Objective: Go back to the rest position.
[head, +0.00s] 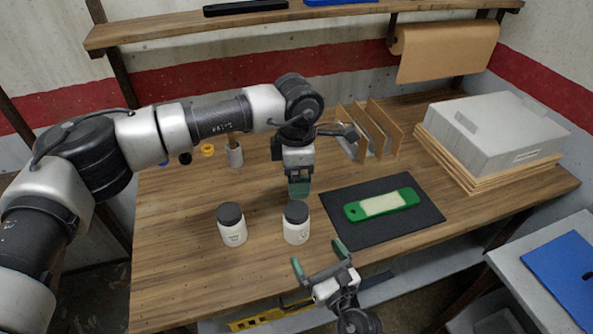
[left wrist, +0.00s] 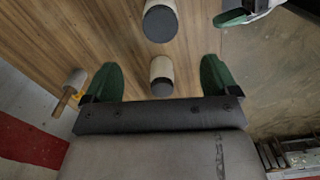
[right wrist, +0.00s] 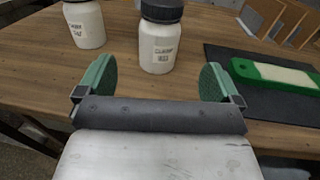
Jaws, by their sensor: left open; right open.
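My right gripper (head: 322,265) is open and empty at the front edge of the wooden table. Its green fingers also show spread apart in the right wrist view (right wrist: 158,82), with a dark-lidded white jar beyond them. My left gripper (head: 299,188) hangs over the table, pointing down, just behind the jars. In the left wrist view its green fingers are wide apart (left wrist: 160,82) with nothing held; a jar shows beyond the gap. The left white jar (head: 232,229) and right white jar (head: 296,226) stand upright with dark lids, apart from both grippers.
A green rail-shaped piece with a pale centre (head: 383,205) lies on a black mat (head: 345,232). A grey box (head: 497,132) sits on stacked boards at the right. Upright wooden dividers (head: 378,128) stand behind. A shelf (head: 180,30) crosses above. The table's left front is clear.

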